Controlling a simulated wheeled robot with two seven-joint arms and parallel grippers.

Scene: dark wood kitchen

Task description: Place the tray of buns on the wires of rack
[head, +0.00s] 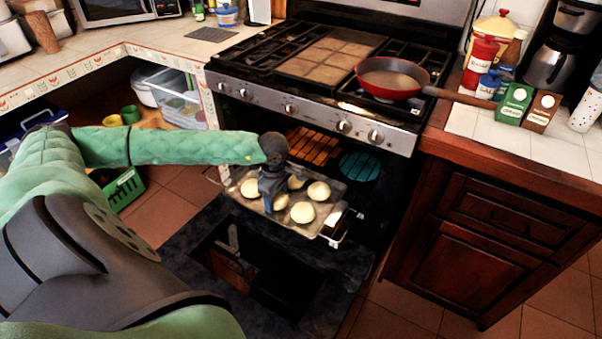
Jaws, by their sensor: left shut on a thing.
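The grey metal tray (289,223) carries several pale round buns (302,212) and is at the mouth of the open oven. My left gripper (269,204) points down at the tray's near edge and is shut on it, with the buns around its fingers. Bits of the wire rack (337,237) show beside the tray's right corner. The tray hides most of the rack, so I cannot tell whether it rests on the wires or is just above them. My right gripper is not in view.
The oven door (190,235) is folded down below the tray. An orange slatted thing (313,146) and a round teal thing (360,166) are deeper in the oven. A red pan (392,78) is on the stove, its handle reaching right. Dark cabinets (490,240) stand right.

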